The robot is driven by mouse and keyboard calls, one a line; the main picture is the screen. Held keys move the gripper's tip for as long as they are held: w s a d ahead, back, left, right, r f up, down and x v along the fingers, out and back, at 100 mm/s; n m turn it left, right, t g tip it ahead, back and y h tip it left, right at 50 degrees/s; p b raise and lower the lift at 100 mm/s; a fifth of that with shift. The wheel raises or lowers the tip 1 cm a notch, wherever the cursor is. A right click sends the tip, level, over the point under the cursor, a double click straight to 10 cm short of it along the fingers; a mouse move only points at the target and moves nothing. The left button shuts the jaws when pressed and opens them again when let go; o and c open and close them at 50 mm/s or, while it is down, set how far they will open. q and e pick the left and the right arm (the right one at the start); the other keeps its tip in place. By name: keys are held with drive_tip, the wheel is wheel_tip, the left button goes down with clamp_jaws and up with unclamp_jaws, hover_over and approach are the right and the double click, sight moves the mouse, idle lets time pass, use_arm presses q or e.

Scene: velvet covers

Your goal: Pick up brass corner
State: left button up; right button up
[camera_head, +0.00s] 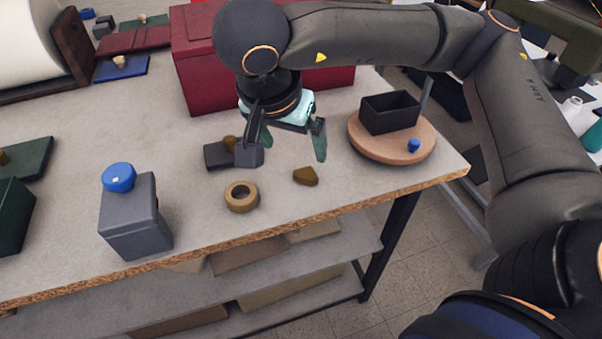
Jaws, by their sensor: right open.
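A small brass-brown wedge-shaped piece (305,176), which looks like a brass corner, lies on the table near its front edge. A second small brass-brown piece (230,143) sits by a dark flat block (217,156), close to my right gripper's left finger. My right gripper (288,145) hangs fingers down above the table, open, with nothing visible between its fingers. The wedge-shaped piece lies just in front of it, apart from the fingers. My left gripper is not in view.
A tan ring (241,197), a small grey block (249,155) and a grey box with a blue knob (135,220) stand nearby. A round wooden board (365,150) holds a black open box (390,112). A red case (195,70) stands behind. The table's front edge is close.

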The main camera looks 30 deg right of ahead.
sight(306, 174)
drive_tip(key=x, duration=1.1)
drive_tip(key=shift+s+d, duration=0.15)
drive_tip(key=shift+s, duration=0.1)
drive_tip(key=c, duration=1.4)
